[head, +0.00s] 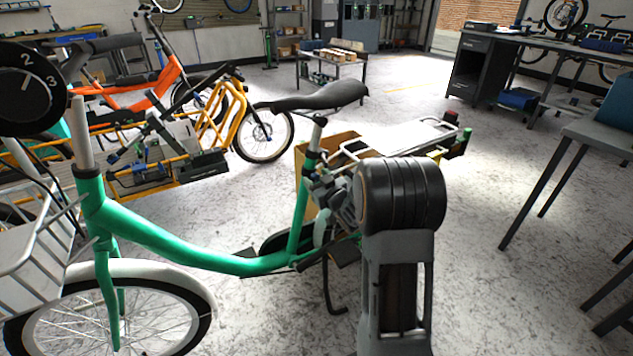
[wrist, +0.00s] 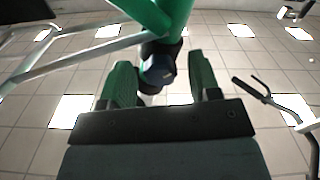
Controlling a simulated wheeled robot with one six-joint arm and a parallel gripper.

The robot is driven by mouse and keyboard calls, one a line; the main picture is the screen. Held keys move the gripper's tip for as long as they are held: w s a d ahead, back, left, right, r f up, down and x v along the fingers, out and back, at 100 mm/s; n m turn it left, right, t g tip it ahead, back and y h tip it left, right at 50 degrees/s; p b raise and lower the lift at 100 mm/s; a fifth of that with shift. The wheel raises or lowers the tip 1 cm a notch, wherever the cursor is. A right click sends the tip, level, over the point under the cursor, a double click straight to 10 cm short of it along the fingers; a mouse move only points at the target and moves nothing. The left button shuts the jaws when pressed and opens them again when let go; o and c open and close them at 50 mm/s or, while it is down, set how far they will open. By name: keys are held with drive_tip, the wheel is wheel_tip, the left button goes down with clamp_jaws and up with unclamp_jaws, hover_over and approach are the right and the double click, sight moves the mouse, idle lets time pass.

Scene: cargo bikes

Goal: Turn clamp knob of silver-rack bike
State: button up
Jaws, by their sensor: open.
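The green bike (head: 180,245) stands in front of me, with a black saddle (head: 318,97) and a silver rack (head: 425,135) behind its seat tube. Silver rack bars (wrist: 75,50) also show at the upper left of the wrist view. A dark clamp knob (wrist: 158,72) sits below the green frame in the wrist view, between and just beyond my gripper's fingers. My gripper (wrist: 162,88) is open, with one green-padded finger on each side of the knob. I cannot tell whether the fingers touch it. In the head view my gripper (head: 335,195) is by the seat tube, and the knob is not discernible.
A yellow cargo bike (head: 240,105) and an orange bike (head: 170,72) stand at the left behind the green bike. A white front basket (head: 35,250) is at the near left. A workbench (head: 560,48) and tables line the right; the floor between is clear.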

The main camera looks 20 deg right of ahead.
drive_tip(key=shift+w, duration=0.15)
drive_tip(key=c, duration=0.9)
drive_tip(key=shift+c, duration=0.2)
drive_tip(key=shift+m, duration=0.3)
drive_tip(key=shift+r+m+p, duration=0.1)
drive_tip(key=shift+m+p, duration=0.55)
drive_tip(key=shift+m, duration=0.45)
drive_tip(key=shift+m+p, duration=0.55)
drive_tip(key=shift+m, duration=0.95)
drive_tip(key=o, duration=0.9)
